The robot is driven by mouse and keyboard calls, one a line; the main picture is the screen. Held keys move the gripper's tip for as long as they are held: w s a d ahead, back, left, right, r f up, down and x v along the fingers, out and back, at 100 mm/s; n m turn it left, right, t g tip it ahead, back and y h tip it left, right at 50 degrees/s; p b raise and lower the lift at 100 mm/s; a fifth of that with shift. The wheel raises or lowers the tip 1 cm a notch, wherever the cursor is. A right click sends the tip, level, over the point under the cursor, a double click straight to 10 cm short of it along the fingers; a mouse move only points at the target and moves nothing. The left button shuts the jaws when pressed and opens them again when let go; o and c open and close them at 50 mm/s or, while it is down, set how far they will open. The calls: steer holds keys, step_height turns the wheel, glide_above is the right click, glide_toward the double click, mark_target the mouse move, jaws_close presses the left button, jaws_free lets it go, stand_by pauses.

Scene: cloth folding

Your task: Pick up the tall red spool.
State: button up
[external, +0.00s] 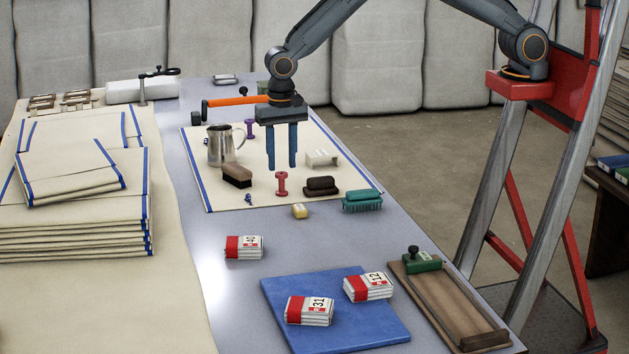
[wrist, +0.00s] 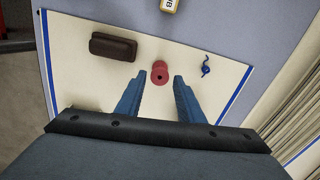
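The tall red spool (external: 281,184) stands upright on a cream cloth with blue edges (external: 222,195). In the wrist view the spool (wrist: 160,73) shows from above, a little beyond the fingertips and between their lines. My gripper (external: 282,166) is open and empty, pointing down above the cloth. In the external view its fingertips end just above and behind the spool, apart from it. The gripper's blue fingers (wrist: 157,77) also show in the wrist view with a clear gap between them.
A dark brown brush (external: 321,187) lies right of the spool, and another brush (external: 237,175) lies left. A metal jug (external: 221,146), a purple spool (external: 250,129) and a white block (external: 321,157) stand nearby. A small blue item (external: 248,199) and a yellow block (external: 299,211) lie in front.

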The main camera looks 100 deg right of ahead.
mark_target(281, 173)
steer(key=shift+d+f+p, duration=0.15)
steer(key=shift+f+p, duration=0.5)
steer(key=shift+f, duration=0.9)
steer(key=shift+d+f+p, duration=0.1)
steer(key=shift+f+p, duration=0.5)
steer(key=shift+f, duration=0.95)
steer(key=c, duration=0.8)
steer(key=shift+w+r, duration=0.1)
